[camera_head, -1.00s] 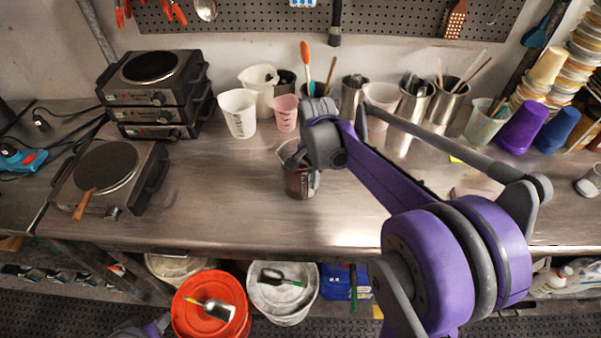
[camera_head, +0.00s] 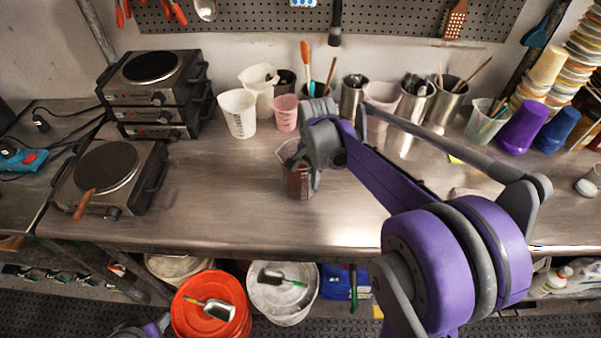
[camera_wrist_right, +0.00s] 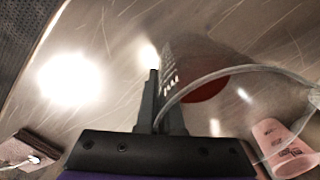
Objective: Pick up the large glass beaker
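The large glass beaker (camera_head: 298,182) stands on the steel bench and holds dark red liquid. In the right wrist view its clear rim curves across the right side, with the red liquid (camera_wrist_right: 205,88) inside. My right gripper (camera_wrist_right: 158,82) points down at the beaker's edge. Its fingers are close together and look shut on the glass wall. In the head view my right wrist hides the upper right of the beaker and most of the fingers. The beaker looks upright and on the bench. My left gripper is not in view.
White plastic beakers (camera_head: 238,113) and a pink cup (camera_head: 285,113) stand behind the glass beaker. Steel utensil pots (camera_head: 413,105) are at the back right. Hot plates (camera_head: 108,168) are on the left. The bench front (camera_head: 230,222) is clear.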

